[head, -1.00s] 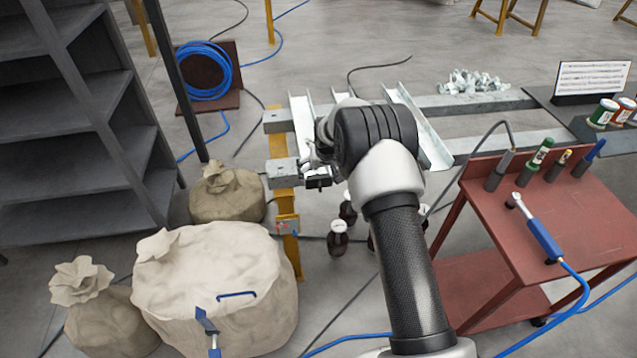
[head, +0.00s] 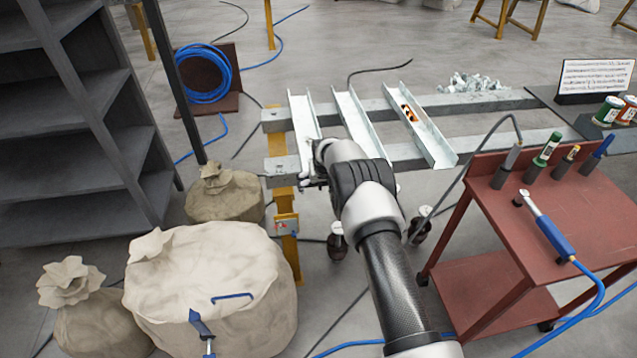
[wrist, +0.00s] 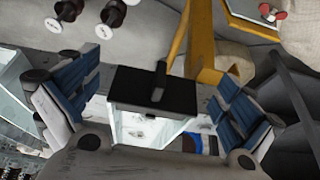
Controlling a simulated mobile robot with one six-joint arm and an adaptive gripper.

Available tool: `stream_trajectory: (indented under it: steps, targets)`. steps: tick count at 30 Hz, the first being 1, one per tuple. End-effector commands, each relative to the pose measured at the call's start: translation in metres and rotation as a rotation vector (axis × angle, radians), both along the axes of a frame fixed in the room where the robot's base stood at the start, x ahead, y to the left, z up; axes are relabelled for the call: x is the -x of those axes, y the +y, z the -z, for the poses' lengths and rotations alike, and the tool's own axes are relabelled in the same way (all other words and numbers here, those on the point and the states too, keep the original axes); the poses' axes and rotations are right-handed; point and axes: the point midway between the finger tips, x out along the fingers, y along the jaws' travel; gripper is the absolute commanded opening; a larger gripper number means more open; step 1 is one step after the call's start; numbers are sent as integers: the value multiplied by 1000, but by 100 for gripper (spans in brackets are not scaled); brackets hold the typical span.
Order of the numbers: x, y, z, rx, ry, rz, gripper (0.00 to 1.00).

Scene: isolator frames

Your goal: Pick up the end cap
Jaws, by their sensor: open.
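A black block with a small raised tab, which looks like the end cap (wrist: 152,98), sits in the wrist view at the end of a pale metal channel (wrist: 145,130). My gripper (wrist: 155,85) is open, with one blue-padded finger on each side of the block. I see gaps on both sides and cannot tell whether either finger touches it. In the head view my gripper (head: 312,180) is at the near end of the left channel (head: 304,122), and the cap cannot be made out clearly there.
Two more channels (head: 358,120) (head: 425,130) lie across grey beams (head: 465,103). A yellow post (head: 282,205) stands beside my gripper. A red cart (head: 555,225) with tools is at right. Sacks (head: 215,280) and dark shelves (head: 80,130) are at left.

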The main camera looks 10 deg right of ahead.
Motion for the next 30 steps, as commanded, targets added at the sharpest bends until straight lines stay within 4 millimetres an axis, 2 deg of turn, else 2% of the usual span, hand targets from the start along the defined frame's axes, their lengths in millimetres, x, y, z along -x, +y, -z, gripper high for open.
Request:
stream_trajectory:
  steps: [6,24,30]
  targets:
    - [0,0,0,0,0,0,100]
    - [0,0,0,0,0,0,60]
    - [0,0,-1,0,0,0,59]
